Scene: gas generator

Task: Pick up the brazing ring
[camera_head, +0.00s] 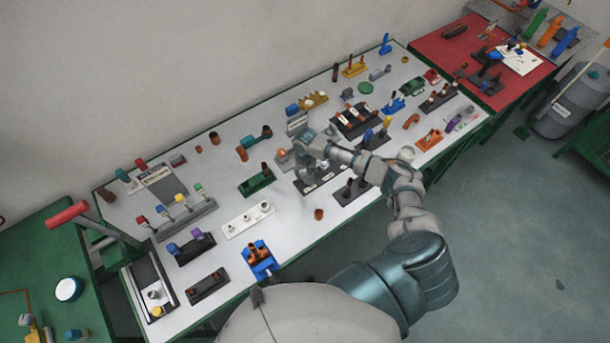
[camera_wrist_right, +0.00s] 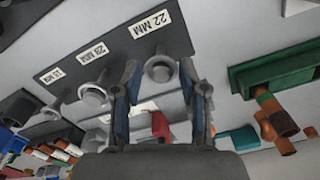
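A dark holder plate (camera_wrist_right: 110,50) with 22 MM, 28 MM and a smaller-size label carries a row of grey posts with ring-like collars. In the right wrist view, the round ring-like piece (camera_wrist_right: 160,69) by the 22 MM label appears between my right fingertips (camera_wrist_right: 159,75). The fingers are apart, with a visible gap on each side of it. In the head view my right gripper (camera_head: 303,158) is low over the holder plate (camera_head: 325,180) and partly hides it. I cannot tell which piece is the brazing ring. My left gripper is not in view.
A green holder (camera_head: 256,181) and a white block with posts (camera_head: 247,219) stand left of my right gripper. A dark rack (camera_head: 355,121) stands behind it. A small copper fitting (camera_head: 319,214) stands near the front edge. The white table (camera_head: 290,225) has bare patches there.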

